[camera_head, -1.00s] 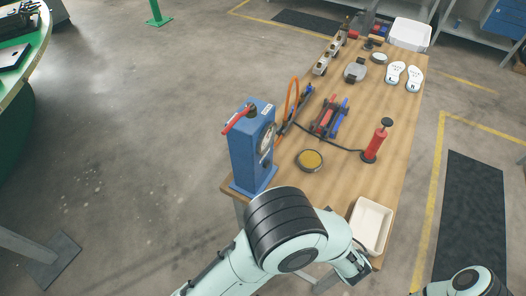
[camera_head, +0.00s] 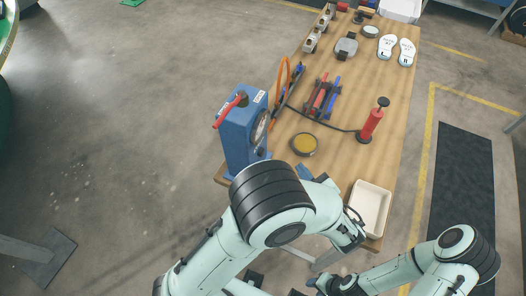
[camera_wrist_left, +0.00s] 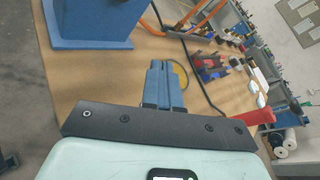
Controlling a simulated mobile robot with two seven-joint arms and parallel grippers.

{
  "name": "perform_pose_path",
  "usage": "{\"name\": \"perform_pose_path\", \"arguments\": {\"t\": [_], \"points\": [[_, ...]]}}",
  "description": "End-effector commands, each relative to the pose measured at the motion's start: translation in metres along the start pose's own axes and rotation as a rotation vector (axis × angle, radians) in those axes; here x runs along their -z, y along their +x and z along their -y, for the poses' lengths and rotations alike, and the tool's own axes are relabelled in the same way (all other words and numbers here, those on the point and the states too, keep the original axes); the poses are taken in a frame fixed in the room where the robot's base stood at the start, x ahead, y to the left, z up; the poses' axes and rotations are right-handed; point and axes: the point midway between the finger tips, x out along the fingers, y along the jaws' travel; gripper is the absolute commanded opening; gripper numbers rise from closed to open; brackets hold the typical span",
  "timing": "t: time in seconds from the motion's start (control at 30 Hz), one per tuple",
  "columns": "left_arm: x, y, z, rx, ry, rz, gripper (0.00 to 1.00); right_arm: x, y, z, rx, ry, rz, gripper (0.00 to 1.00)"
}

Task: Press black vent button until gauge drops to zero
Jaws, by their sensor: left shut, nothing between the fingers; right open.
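The blue press unit (camera_head: 240,147) with a red lever stands at the table's near left corner. Its gauge (camera_head: 260,128) is on the right face, seen at a steep angle, so the needle is unreadable. I cannot clearly make out the black vent button. My left gripper (camera_head: 304,171) is shut and empty, right of the unit and just short of the yellow disc (camera_head: 304,144). In the left wrist view its blue fingers (camera_wrist_left: 163,85) are together, with the unit's blue base (camera_wrist_left: 88,30) to their left, apart. My right gripper (camera_head: 322,284) is low in the head view, partly cut off.
A red hand pump (camera_head: 371,122) with a black hose stands on the right. A white tray (camera_head: 370,207) is at the near right corner. Red and blue tools (camera_head: 323,99), an orange loop (camera_head: 281,85) and white insoles (camera_head: 387,50) lie farther back.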

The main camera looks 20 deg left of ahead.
Motion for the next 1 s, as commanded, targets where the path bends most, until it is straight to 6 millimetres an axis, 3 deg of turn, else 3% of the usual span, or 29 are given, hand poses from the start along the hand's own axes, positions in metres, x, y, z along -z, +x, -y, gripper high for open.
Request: {"name": "perform_pose_path", "arguments": {"t": [0.5,1.0], "points": [[-0.034,0.047,-0.035,-0.002,0.0,0.0,0.0,-0.003,0.006,-0.003,-0.001,0.001,0.004,0.43],[-0.041,0.057,-0.042,-0.001,0.001,-0.001,0.0,-0.003,0.007,-0.004,-0.002,0.001,0.005,0.43]]}}
